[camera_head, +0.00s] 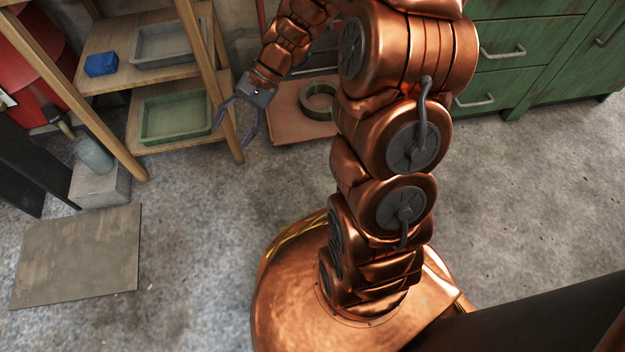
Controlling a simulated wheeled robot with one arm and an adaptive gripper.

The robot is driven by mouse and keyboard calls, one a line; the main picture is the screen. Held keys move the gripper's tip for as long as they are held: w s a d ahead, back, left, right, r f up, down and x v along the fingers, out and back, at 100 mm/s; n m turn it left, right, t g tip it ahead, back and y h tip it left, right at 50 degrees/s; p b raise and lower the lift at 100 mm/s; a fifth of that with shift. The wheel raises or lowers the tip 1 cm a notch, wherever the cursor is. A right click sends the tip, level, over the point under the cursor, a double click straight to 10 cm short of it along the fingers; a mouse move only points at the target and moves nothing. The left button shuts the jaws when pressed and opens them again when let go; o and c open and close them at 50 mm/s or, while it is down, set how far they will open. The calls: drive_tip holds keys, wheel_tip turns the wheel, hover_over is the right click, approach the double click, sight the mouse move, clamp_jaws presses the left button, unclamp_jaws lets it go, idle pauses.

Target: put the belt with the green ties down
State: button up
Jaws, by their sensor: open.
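My gripper (237,135) hangs in front of the wooden shelf at the upper left, its two dark fingers spread open with nothing visible between them. A dark olive ring (307,99), which looks like a belt or coil, lies on a low reddish-brown board (290,127) to the right of my gripper, apart from it. My arm hides part of the board's right side. No green ties can be made out on the ring at this size.
The wooden shelf holds a blue box (101,64), a grey tray (165,46) and a green tray (176,117). A flat grey plate (78,256) lies on the floor at left, near a pale block (100,187). Green cabinets (530,50) stand at the upper right. Floor at right is clear.

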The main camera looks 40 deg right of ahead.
drive_tip(key=s+d+r+n+h, duration=0.1)
drive_tip(key=s+n+h, duration=0.2)
drive_tip(key=s, duration=0.4)
drive_tip(key=s+d+r+n+g+h, duration=0.1)
drive_tip(key=s+r+n+h, duration=0.1)
drive_tip(key=s, duration=0.6)
drive_tip(key=s+d+r+n+g+h, duration=0.1)
drive_tip(key=s+n+h, duration=0.3)
drive_tip(key=s, duration=0.4)
drive_tip(key=shift+s+d+r+n, duration=0.25)
drive_tip(key=shift+d+r+n, duration=0.3)
drive_tip(key=shift+r, duration=0.2)
